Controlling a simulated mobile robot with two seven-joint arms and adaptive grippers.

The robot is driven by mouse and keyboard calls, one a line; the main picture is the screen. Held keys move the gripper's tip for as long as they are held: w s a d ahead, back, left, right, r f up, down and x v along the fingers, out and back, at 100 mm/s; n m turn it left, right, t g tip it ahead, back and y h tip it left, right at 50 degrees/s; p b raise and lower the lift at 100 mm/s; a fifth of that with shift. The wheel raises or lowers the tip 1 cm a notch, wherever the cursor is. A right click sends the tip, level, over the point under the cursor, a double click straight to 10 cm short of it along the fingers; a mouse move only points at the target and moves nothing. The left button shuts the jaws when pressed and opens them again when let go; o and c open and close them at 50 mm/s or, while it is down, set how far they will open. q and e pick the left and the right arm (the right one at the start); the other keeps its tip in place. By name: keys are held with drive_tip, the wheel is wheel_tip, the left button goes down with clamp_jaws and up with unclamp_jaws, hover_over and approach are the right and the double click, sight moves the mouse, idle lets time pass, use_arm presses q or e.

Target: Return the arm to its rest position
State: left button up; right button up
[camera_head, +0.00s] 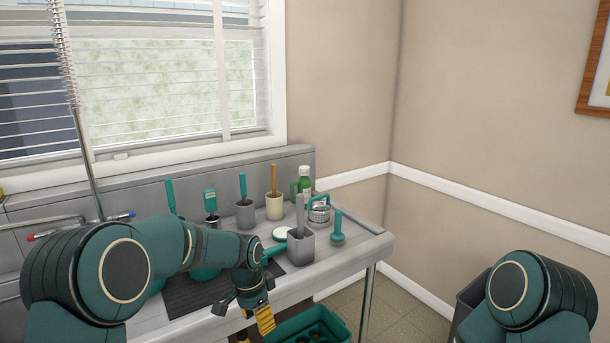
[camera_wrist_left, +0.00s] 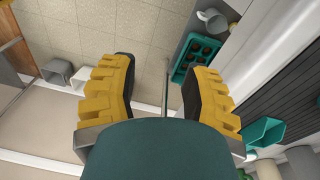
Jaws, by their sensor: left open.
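My left gripper (camera_head: 254,328) hangs at the front edge of the counter, fingers pointing down. Its yellow fingers stand wide apart in the left wrist view (camera_wrist_left: 160,85), with nothing between them. My left arm (camera_head: 170,245) is bent and reaches from the left over the counter. Of my right arm, only the shoulder (camera_head: 525,290) shows at the lower right; its gripper is out of view.
The grey counter (camera_head: 362,250) holds several cups with brushes, a green bottle (camera_head: 304,180), a metal strainer pot (camera_head: 319,210) and a grey square cup (camera_head: 300,247). A teal crate (camera_head: 335,322) stands below the counter's front edge.

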use_arm(q)
drive_tip(key=s+d+f+n+h, duration=0.1)
drive_tip(key=s+f+n+h, duration=0.35)
drive_tip(key=s+f, duration=1.1)
drive_tip(key=s+f+n, duration=0.2)
drive_tip(key=s+n, duration=0.1)
drive_tip(key=s, duration=0.2)
drive_tip(key=s+f+n+t+y, duration=0.1)
drive_tip(key=s+f+n, duration=0.1)
drive_tip(key=s+n, duration=0.2)
drive_tip(key=shift+s+f+t, duration=0.25)
drive_tip(key=shift+s+t, duration=0.05)
drive_tip(key=shift+s, duration=0.45)
